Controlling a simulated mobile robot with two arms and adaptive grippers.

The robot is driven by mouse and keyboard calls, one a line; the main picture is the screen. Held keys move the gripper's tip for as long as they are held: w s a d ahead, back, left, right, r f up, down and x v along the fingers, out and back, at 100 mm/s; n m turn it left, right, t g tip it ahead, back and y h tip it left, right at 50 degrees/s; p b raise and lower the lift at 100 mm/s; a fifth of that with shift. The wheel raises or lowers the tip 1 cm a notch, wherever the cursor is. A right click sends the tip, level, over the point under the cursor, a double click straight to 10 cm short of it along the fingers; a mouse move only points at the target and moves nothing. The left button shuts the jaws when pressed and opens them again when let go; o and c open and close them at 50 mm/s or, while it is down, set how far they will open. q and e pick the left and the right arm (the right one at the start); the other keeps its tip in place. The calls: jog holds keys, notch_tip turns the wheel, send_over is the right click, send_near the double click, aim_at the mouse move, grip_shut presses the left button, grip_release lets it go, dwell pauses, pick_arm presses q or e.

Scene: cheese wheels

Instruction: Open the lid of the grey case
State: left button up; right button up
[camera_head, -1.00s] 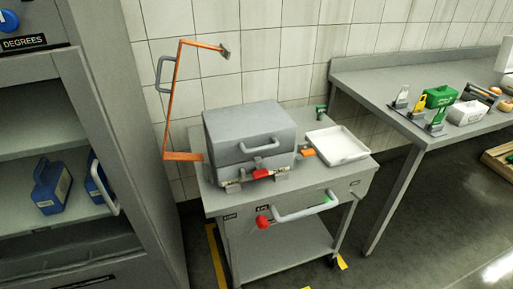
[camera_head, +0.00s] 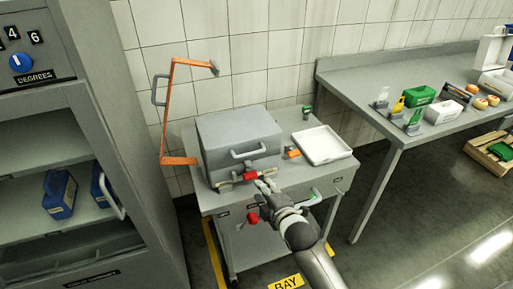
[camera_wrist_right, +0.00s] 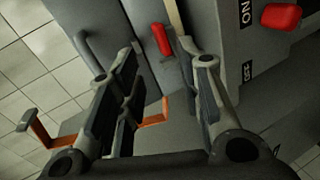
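The grey case (camera_head: 240,132) stands on a grey cart with its lid down. A pale bar handle (camera_head: 249,153) is on its front; a handle also shows at the left of the right wrist view (camera_wrist_right: 88,52). Below it, a red grip (camera_head: 251,176) sits on a rod along the case's lower front. My right gripper (camera_head: 266,186) is just in front of the case, beside the red grip. In the right wrist view its fingers (camera_wrist_right: 160,50) are apart, with the red grip (camera_wrist_right: 161,38) ahead between the tips. Contact cannot be told. My left gripper is out of view.
A white tray (camera_head: 322,145) and an orange block (camera_head: 292,154) lie right of the case. An orange bracket (camera_head: 170,110) rises at its left. A red knob (camera_head: 253,218) and a drawer handle (camera_head: 323,188) are on the cart's front. A cabinet (camera_head: 88,95) stands left.

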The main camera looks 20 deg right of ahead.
jog(key=n+t, duration=0.1)
jog(key=n, duration=0.1)
send_near(254, 154)
jog(key=p+x, duration=0.1)
jog(key=x, duration=0.9)
jog(key=shift+w+p, duration=0.35)
jog(key=shift+w, duration=0.05)
jog(key=shift+f, duration=0.1)
grip_shut()
